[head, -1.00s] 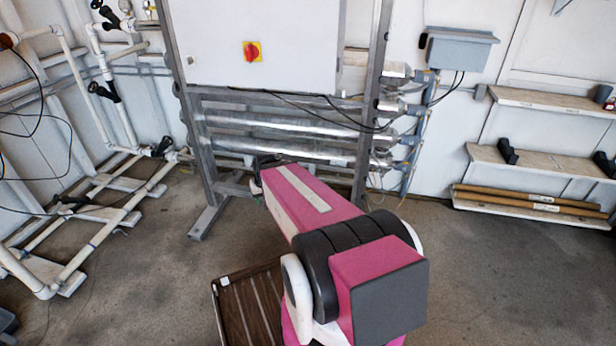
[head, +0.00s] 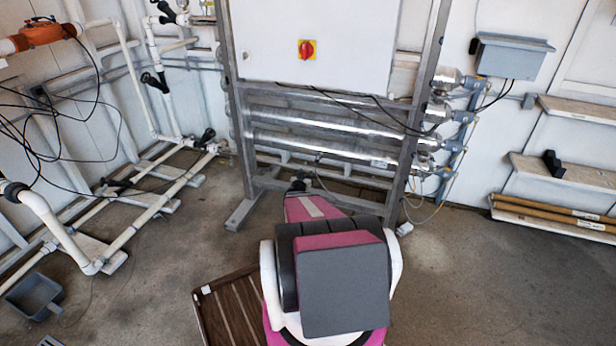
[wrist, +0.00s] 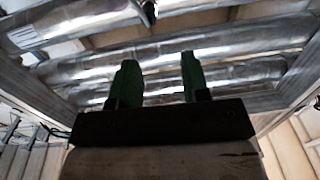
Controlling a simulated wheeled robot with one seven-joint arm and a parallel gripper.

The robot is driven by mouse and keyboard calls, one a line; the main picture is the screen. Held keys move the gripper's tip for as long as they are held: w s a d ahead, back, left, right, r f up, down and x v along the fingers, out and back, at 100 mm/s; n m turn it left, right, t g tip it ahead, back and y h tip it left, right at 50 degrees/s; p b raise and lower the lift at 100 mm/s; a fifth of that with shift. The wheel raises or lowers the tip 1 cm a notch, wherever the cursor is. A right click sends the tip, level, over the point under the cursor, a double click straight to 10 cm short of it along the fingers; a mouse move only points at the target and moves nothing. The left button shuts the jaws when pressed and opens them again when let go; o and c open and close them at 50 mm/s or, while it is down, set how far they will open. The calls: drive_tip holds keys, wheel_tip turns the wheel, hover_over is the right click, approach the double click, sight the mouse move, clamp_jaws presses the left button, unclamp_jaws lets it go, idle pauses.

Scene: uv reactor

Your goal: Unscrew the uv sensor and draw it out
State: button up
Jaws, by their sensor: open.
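The reactor's shiny metal tubes (head: 330,146) lie stacked across the grey frame below a white cabinet. I cannot clearly pick out the uv sensor. A small dark fitting (wrist: 149,12) on a tube at the top of the wrist view may be it, but it is cut off and blurred. My gripper (wrist: 158,78) has two green fingers, apart with nothing between them, pointing up toward the tubes. In the head view only its dark end (head: 298,186) shows beyond my pink arm, low in front of the frame.
The white cabinet (head: 340,40) has a red-yellow switch (head: 307,49). Dark cables hang across the tubes. White pipework (head: 150,200) stands at left. A slatted wooden pallet (head: 225,310) lies by my arm. Shelves (head: 560,175) are at right. The floor at right is clear.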

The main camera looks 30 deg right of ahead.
sight(316, 162)
drive_tip(key=shift+m+h, duration=0.3)
drive_tip(key=shift+h, duration=0.2)
drive_tip(key=shift+s+d+f+x, duration=0.1)
drive_tip(key=shift+s+d+x, duration=0.05)
drive_tip(key=shift+x, duration=2.1)
drive_tip(key=shift+s+d+f+x, duration=0.1)
drive_tip(key=shift+s+d+x, duration=0.1)
drive_tip(key=shift+x, duration=2.05)
drive_tip(key=shift+s+d+f+x, duration=0.1)
drive_tip(key=shift+s+x, duration=0.05)
drive_tip(key=shift+x, duration=2.1)
clamp_jaws()
drive_tip(key=n, duration=0.5)
drive_tip(key=shift+n, duration=1.2)
drive_tip(key=n, duration=0.3)
